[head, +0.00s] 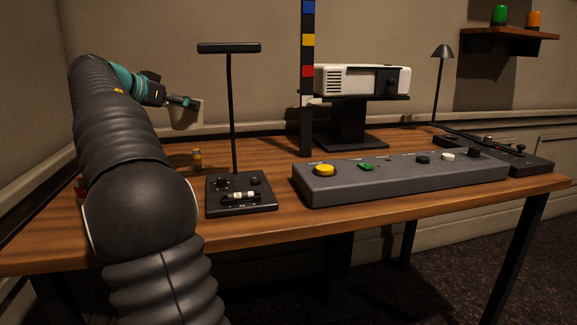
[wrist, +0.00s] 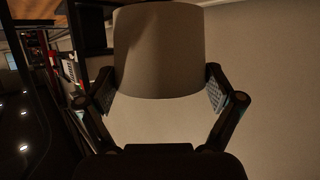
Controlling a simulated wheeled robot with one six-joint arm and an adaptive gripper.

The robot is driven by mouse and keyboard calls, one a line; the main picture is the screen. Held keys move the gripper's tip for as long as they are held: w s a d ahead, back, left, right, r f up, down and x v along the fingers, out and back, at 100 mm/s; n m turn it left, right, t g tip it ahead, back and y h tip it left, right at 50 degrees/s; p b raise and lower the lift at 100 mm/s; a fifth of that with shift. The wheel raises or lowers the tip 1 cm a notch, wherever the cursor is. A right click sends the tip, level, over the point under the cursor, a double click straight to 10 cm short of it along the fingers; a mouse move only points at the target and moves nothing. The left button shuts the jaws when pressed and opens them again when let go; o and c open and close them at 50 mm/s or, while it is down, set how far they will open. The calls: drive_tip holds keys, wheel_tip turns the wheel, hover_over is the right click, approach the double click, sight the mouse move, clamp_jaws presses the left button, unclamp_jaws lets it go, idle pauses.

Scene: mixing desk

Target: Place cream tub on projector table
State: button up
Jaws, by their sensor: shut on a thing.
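The cream tub (head: 188,117) is in my gripper (head: 183,102), held in the air above the left rear of the wooden desk. In the wrist view the tub (wrist: 160,50) sits between the two fingers of my gripper (wrist: 160,88), with a pad against each side. The tub is partly hidden behind the fingers in the head view. A black pedestal stand (head: 350,122) with a flat top stands at the back of the desk, right of my gripper. A white projector (head: 350,80) rests on that top and covers most of it.
A colour-banded upright post (head: 307,90) stands just left of the projector. A lamp (head: 440,75) stands at the right.

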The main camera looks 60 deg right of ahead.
drive_tip(key=shift+w+a+f+b, duration=0.35)
drive_tip(key=shift+w+a+f, duration=0.95)
drive_tip(key=shift+f, duration=0.55)
drive_tip(key=shift+w+a+f+b, duration=0.3)
drive_tip(key=shift+w+a+f, duration=0.85)
drive_tip(key=shift+a+f, duration=0.5)
drive_tip(key=shift+w+a+f+b, duration=0.35)
drive_tip(key=shift+w+a+f, duration=0.85)
drive_tip(key=shift+f, duration=0.8)
drive_tip(key=shift+f, duration=0.2)
drive_tip(key=o, duration=0.9)
drive_tip(key=shift+c, duration=0.2)
